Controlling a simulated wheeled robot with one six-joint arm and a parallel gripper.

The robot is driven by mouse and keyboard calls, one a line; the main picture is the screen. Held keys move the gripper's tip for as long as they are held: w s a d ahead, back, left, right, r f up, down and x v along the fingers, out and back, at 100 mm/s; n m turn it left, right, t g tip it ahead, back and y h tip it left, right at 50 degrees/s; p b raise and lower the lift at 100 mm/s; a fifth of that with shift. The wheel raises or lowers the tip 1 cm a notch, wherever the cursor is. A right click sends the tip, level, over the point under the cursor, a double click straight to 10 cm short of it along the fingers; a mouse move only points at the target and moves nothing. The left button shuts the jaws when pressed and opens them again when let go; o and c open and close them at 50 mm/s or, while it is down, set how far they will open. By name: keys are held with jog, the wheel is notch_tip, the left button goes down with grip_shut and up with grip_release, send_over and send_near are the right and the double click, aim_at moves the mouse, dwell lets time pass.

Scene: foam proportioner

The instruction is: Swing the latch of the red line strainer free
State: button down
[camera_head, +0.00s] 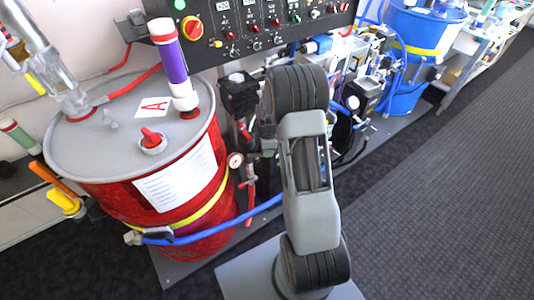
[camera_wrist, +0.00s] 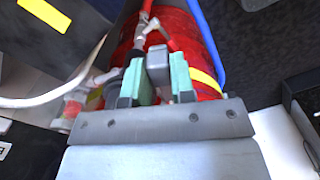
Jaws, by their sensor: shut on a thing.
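In the wrist view my gripper (camera_wrist: 158,72) has two green finger pads closed on the sides of a small dark grey block (camera_wrist: 157,56), which looks like the latch. A metal fitting with red parts (camera_wrist: 150,30) lies just beyond it. I cannot tell clearly which part is the body of the red line strainer, or whether the latch is swung out. In the head view my arm covers my gripper and the latch.
A red drum (camera_head: 180,185) with a yellow band and a blue hose (camera_head: 215,225) stands left of my arm. A small gauge (camera_head: 235,160) sits beside the drum. Pumps and tubing (camera_head: 360,85) crowd the back. Dark floor (camera_head: 440,190) is open at right.

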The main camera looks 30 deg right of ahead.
jog(key=shift+w+d+n, duration=0.1)
jog(key=shift+w+n, duration=0.25)
jog(key=shift+n, duration=0.55)
jog(key=c, duration=1)
grip_release()
jog(key=shift+o, duration=0.2)
jog(key=shift+r, duration=0.1)
notch_tip(320, 180, up, 14)
jog(key=shift+f, duration=0.2)
